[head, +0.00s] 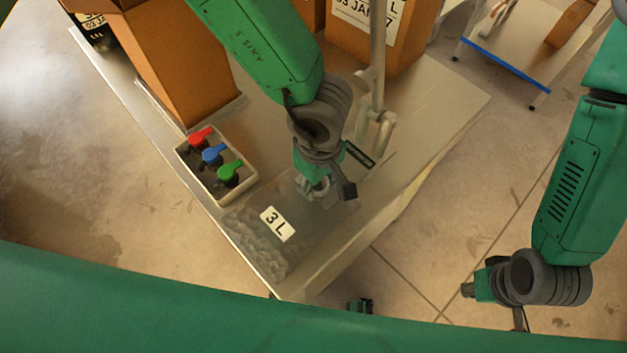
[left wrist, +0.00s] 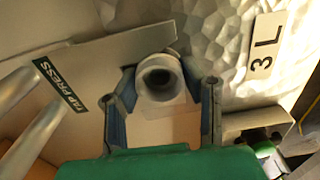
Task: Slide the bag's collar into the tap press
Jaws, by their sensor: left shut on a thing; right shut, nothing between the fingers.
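The clear bag (head: 250,242) with a white "3 L" label lies on the metal table's near end. Its pale round collar (left wrist: 160,78) faces the left wrist camera. My left gripper (head: 318,188) is shut on the collar, one finger on each side. The tap press (head: 378,105), a metal post with a lever, stands just beyond the gripper. In the left wrist view its labelled plate (left wrist: 115,62) reaches close to the collar; I cannot tell whether they touch. My right gripper (head: 468,290) is shut and empty, over the floor at the right.
A tray (head: 191,171) of red, blue and green taps sits left of the bag. Brown boxes (head: 180,65) stand at the back of the table (head: 440,100). A blue-edged cart (head: 510,65) stands at the far right. Floor between table and right arm is clear.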

